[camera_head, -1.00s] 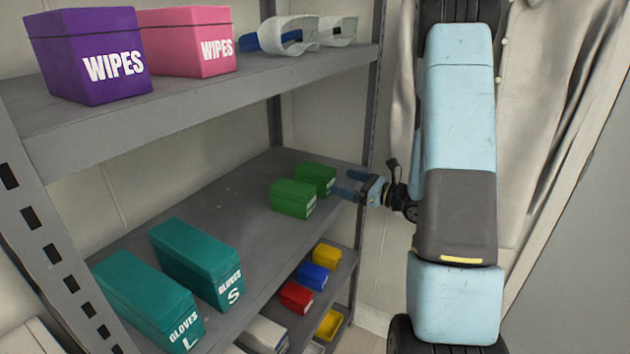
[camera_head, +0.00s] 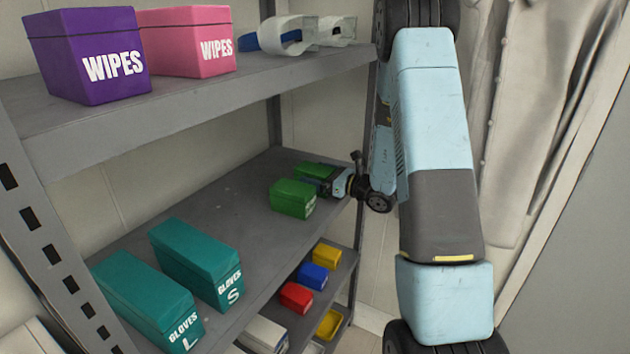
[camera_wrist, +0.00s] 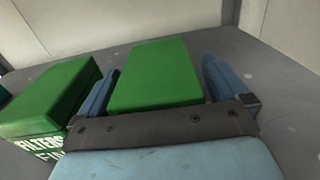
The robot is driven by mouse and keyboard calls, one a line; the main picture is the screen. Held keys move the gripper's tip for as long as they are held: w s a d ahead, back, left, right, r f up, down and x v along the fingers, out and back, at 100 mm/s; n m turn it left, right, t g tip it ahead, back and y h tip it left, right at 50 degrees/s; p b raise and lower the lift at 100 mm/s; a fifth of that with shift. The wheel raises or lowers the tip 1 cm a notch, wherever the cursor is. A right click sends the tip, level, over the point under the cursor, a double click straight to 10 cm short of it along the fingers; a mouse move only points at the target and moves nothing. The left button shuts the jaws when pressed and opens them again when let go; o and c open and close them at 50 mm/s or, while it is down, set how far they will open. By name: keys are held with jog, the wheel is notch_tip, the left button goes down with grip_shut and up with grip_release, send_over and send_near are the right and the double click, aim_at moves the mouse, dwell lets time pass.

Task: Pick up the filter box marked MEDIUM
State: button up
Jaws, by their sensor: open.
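Two green filter boxes are on the middle shelf. The far box (camera_head: 313,167) shows between my fingers in the wrist view (camera_wrist: 155,80), with a finger along each side; its label is hidden. The near box (camera_head: 292,198) stands to the left in the wrist view (camera_wrist: 45,100), outside my left finger. Its front reads FILTERS, with a second line starting "FI" and partly hidden. I cannot read MEDIUM on either box. My gripper (camera_head: 321,176) is open around the far box, and it also shows in the wrist view (camera_wrist: 160,66). Contact cannot be told.
Teal glove boxes (camera_head: 197,262) stand nearer on the same grey shelf (camera_head: 235,200). The upper shelf (camera_head: 190,104) holds wipes boxes (camera_head: 88,55) and goggles (camera_head: 290,36). A rack post (camera_head: 360,220) is beside my wrist. Small coloured bins (camera_head: 313,276) sit below.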

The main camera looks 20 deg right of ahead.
jog(key=c, duration=1.1)
jog(key=shift+r, duration=0.15)
